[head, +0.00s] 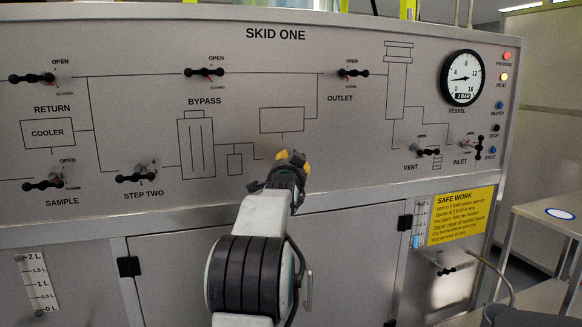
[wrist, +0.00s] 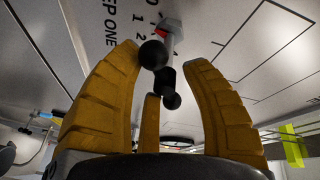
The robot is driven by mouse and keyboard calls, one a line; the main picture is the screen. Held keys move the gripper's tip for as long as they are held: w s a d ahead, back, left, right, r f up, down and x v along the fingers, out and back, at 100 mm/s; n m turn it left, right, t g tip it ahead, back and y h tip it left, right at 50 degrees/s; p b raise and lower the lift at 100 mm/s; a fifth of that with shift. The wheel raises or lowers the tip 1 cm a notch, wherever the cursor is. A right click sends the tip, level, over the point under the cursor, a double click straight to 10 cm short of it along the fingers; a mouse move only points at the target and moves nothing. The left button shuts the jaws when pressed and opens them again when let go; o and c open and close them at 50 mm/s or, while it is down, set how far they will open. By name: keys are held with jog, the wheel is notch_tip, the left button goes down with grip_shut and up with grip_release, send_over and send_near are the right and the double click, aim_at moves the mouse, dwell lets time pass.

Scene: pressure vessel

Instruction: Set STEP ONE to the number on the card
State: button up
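The STEP ONE handle (wrist: 163,75) shows in the wrist view as a grey stem with black knobs and a red mark at its base. Its printed label (wrist: 108,25) and the numerals 1 and 2 are beside it, partly cut off. My gripper (wrist: 166,58) has its yellow fingers spread on either side of the black knobs. The left finger is very close to the upper knob; contact cannot be told. In the head view my gripper (head: 292,160) hides this handle.
The STEP TWO handle (head: 139,178) is left of my gripper. The VENT handle (head: 421,152) and INLET handle (head: 467,146) are at the right. A round gauge (head: 462,78) is above them. A side table (head: 548,216) stands at the far right.

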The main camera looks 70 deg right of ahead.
grip_shut()
jog(key=shift+f, duration=0.1)
jog(key=shift+f+n+b, duration=0.25)
jog(key=shift+n+b, duration=0.25)
jog(key=shift+b, duration=0.6)
jog(key=shift+r+n+h+b, duration=0.1)
jog(key=shift+n+h+b, duration=0.3)
jog(key=shift+b, duration=0.4)
jog(key=shift+r, duration=0.1)
jog(key=shift+o, duration=1.2)
grip_release()
jog(key=shift+r, duration=0.15)
